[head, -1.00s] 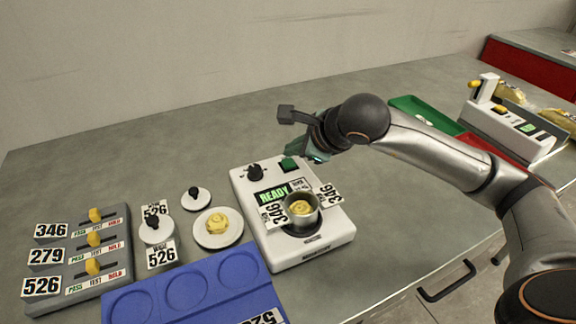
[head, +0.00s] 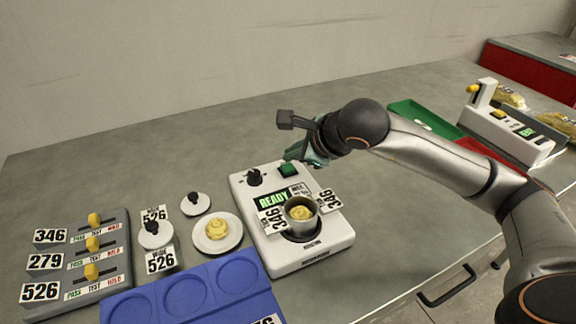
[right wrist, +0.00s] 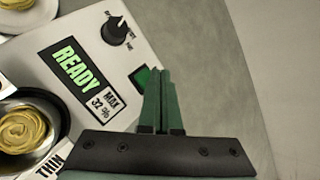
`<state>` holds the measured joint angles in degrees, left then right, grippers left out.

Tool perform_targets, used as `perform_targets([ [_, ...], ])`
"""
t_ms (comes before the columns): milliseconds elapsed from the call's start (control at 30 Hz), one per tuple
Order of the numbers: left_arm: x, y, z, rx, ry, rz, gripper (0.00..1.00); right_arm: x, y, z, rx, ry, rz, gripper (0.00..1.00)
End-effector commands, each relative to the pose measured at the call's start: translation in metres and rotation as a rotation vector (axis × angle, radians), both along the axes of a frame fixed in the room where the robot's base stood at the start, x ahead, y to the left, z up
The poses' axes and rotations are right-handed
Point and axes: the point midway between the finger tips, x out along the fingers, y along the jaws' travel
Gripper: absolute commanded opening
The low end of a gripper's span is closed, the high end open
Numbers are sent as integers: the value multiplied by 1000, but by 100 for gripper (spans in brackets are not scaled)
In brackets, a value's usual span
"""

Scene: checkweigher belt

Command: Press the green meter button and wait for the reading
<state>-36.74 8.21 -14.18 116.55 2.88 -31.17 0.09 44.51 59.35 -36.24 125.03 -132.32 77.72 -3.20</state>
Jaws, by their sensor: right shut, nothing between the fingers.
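The white meter (head: 318,255) stands on the grey counter, with its display (head: 273,200) reading READY. Its green button (head: 289,169) is at the top right of its face; it also shows in the right wrist view (right wrist: 141,77), partly behind the fingertips. My right gripper (head: 296,154) is shut and empty, just behind and beside the button in the head view. In the right wrist view its fingertips (right wrist: 159,75) appear right at the button's edge; I cannot tell whether they touch it. A cup with yellow contents (head: 301,212) sits in the meter's well, tagged 346. My left gripper is not in view.
A black knob (head: 254,178) is left of the button. A blue tray (head: 236,278) with round recesses, a white dish (head: 217,232) and a slider panel (head: 118,262) stand at left. A green tray (head: 425,117) and a white machine (head: 510,135) are at right.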

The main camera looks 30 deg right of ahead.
Motion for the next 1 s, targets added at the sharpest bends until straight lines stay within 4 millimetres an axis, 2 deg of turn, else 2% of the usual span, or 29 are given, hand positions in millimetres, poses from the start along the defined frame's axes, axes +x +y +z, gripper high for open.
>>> perform_targets([
  [767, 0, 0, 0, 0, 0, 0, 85, 0, 0, 0, 0, 0, 0, 0],
  [1000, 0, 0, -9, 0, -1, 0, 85, 0, 0, -7, 1, -1, 1, 0],
])
